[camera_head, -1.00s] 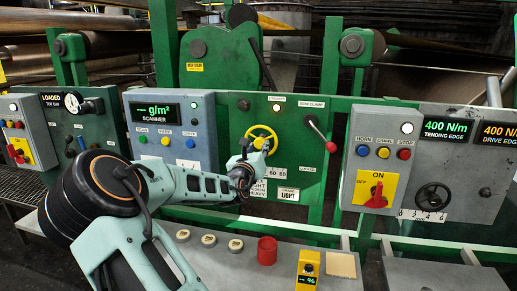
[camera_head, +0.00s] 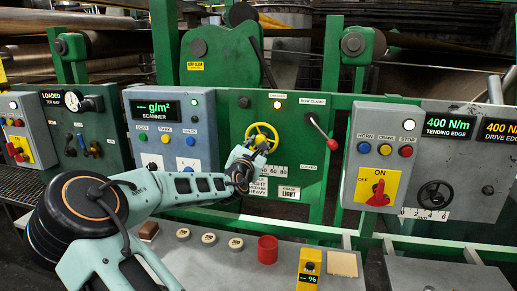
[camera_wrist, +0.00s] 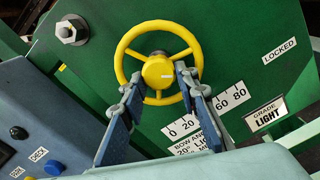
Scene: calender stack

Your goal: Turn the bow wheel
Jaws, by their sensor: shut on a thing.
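My gripper (camera_wrist: 159,85) has one finger on each side of the hub, over the lower half of the wheel. It is shut on the wheel; the exact contact points are hard to see. In the head view my gripper (camera_head: 248,158) covers the wheel's lower left. A scale (camera_wrist: 208,112) marked 0 to 80 lies below right of the wheel.
A red-knobbed lever (camera_head: 320,130) stands right of the wheel. The grey scanner box (camera_head: 204,110) is to the left. A grey box with a red switch (camera_head: 377,195) is at right. A red cup (camera_head: 267,250) and a yellow device (camera_head: 309,268) stand on the ledge below.

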